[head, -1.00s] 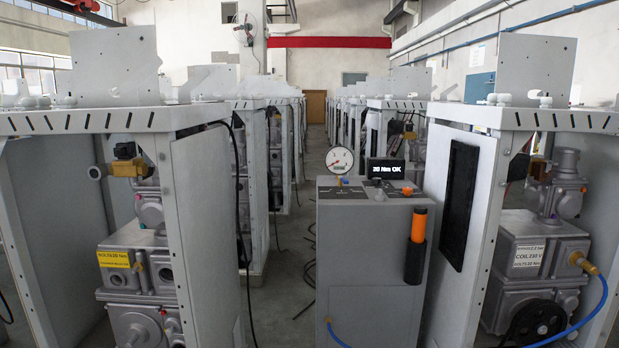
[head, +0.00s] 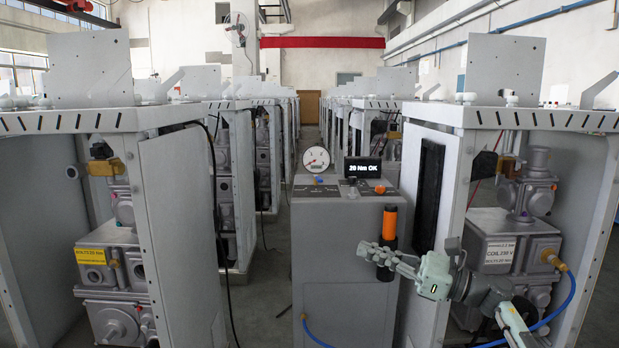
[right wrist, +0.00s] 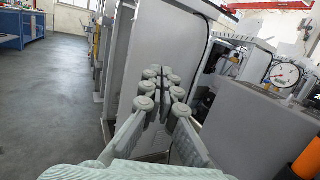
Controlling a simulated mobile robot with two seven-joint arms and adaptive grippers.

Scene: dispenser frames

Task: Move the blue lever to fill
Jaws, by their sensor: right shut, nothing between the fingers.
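The grey console (head: 345,250) stands in the middle of the aisle, with a round gauge (head: 316,159) and a display reading "20 Nm OK" (head: 362,168) on top. My right gripper (head: 368,250) is shut and empty in front of the console's right side, partly covering the dark holder of the orange-handled tool (head: 389,222). In the right wrist view its fingers (right wrist: 160,90) lie together, with the gauge (right wrist: 284,74) off to the right. My left gripper is out of view.
Open dispenser frames stand on both sides: a left cabinet (head: 180,240) and a right cabinet (head: 435,190) close to my right arm. A blue hose (head: 560,310) hangs at the right cabinet. The aisle floor (head: 265,285) left of the console is partly clear, with cables.

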